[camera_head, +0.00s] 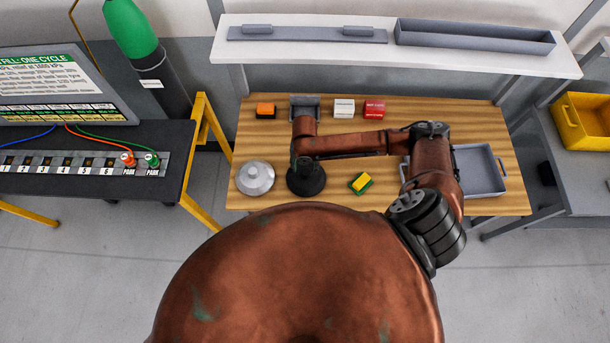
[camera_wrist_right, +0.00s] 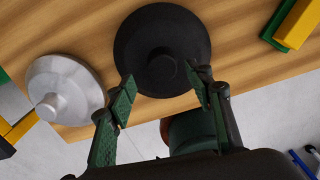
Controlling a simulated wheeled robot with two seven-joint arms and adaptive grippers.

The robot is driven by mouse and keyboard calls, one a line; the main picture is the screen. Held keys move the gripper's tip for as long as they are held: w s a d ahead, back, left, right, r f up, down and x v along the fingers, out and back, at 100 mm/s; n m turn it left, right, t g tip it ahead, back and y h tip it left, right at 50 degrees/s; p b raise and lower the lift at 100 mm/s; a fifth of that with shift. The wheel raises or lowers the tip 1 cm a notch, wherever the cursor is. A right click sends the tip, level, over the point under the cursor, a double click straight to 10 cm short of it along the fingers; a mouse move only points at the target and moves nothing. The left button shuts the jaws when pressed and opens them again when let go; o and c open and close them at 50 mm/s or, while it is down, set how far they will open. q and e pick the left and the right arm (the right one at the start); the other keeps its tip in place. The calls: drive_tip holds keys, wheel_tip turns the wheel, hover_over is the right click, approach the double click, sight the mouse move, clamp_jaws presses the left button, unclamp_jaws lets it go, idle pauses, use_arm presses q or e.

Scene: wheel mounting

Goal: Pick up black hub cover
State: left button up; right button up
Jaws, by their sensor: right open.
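The black hub cover (camera_head: 312,186) lies on the wooden table near its front edge, partly hidden under my right gripper (camera_head: 303,167) in the head view. In the right wrist view the black hub cover (camera_wrist_right: 178,28) is a round dark disc with a raised knob at its middle. My right gripper (camera_wrist_right: 160,76) is open there, its two fingertips apart over the near part of the disc, with nothing between them that I can see held. My left gripper is not in view.
A silver hub cover (camera_head: 255,178) lies left of the black one, and a green and yellow block (camera_head: 361,183) lies right. Orange, white and red boxes stand at the back. A grey tray (camera_head: 484,190) is at the right. The table's front edge (camera_head: 480,213) is close.

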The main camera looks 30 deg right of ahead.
sight(306, 171)
drive_tip(key=f, duration=0.3)
drive_tip(key=shift+d+f+p, duration=0.25)
drive_tip(key=shift+f+p, duration=0.05)
drive_tip(key=shift+f, duration=0.1)
drive_tip(key=shift+s+f, duration=0.1)
drive_tip(key=shift+f, duration=0.2)
drive_tip(key=c, duration=1.3)
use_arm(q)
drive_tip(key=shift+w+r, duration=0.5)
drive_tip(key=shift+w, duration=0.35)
use_arm(e)
clamp_jaws()
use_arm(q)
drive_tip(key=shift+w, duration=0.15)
